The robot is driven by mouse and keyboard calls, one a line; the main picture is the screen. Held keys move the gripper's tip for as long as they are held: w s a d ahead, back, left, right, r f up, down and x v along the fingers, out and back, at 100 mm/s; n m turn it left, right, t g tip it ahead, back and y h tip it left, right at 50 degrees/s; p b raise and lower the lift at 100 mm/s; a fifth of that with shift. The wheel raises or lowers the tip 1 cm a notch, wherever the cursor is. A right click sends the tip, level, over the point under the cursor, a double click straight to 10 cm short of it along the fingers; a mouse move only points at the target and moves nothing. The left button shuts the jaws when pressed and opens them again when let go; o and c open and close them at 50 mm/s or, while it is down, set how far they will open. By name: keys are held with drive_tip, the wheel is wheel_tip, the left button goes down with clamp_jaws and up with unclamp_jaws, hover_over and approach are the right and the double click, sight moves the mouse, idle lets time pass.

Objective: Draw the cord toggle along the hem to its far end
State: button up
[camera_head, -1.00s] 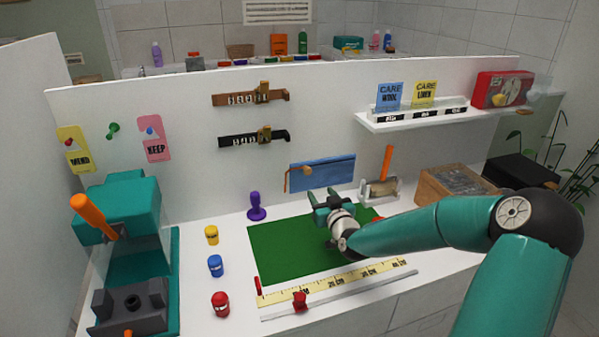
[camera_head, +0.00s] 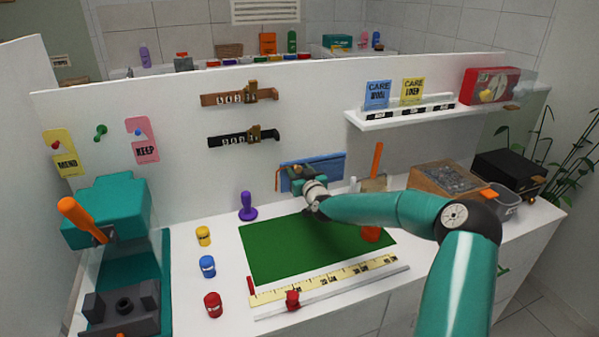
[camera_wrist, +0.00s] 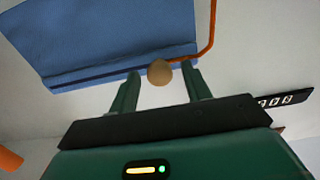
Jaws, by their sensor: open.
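The blue cloth (camera_head: 328,166) is fixed on the white back panel, and its hem edge shows in the wrist view (camera_wrist: 110,75). An orange cord (camera_wrist: 210,30) bends around one end of the cloth to the hem. The cord toggle, a round tan bead (camera_wrist: 159,73), sits at the hem near that cord end. My gripper (camera_head: 301,172) is at the left part of the cloth in the head view. In the wrist view its two fingers stand open, one on each side of the bead, with gaps visible. In the head view my gripper mostly hides the bead.
A purple-handled stamp (camera_head: 248,207) stands left of my gripper. An orange-handled tool (camera_head: 376,160) stands to the right. A black numbered bar (camera_head: 243,137) hangs above left.

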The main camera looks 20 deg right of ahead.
drive_tip(key=shift+w, duration=0.1)
clamp_jaws()
